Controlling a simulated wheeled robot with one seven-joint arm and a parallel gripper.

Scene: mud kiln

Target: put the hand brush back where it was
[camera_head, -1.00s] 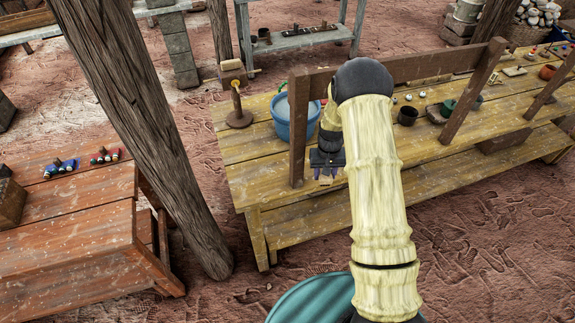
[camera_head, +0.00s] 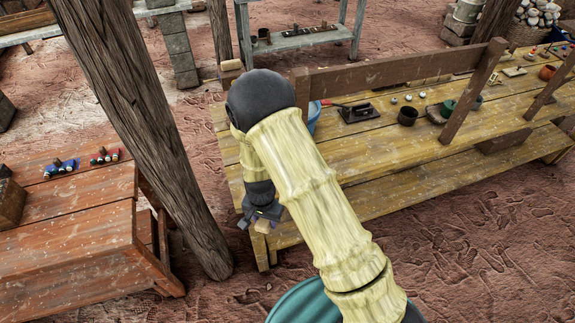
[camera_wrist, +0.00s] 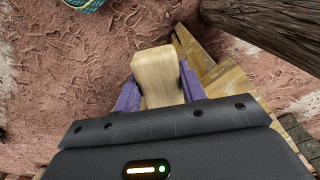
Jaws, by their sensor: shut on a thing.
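My gripper (camera_head: 262,218) hangs by the left end of the yellow wooden bench (camera_head: 370,185), in front of its corner. Its purple fingers are shut on a pale wooden piece, taken as the hand brush (camera_wrist: 158,74); the pale end of it also shows below the fingers in the head view (camera_head: 262,227). In the wrist view it stands out between the fingers, over bare ground. No bristles show, and the rest of it is hidden by the gripper.
A blue bucket (camera_head: 314,115) on the bench is mostly hidden behind my arm. A dark trowel-like tool (camera_head: 359,112) and a dark pot (camera_head: 408,115) stand farther right. A thick wooden post (camera_head: 150,140) and a reddish table (camera_head: 70,220) are at left.

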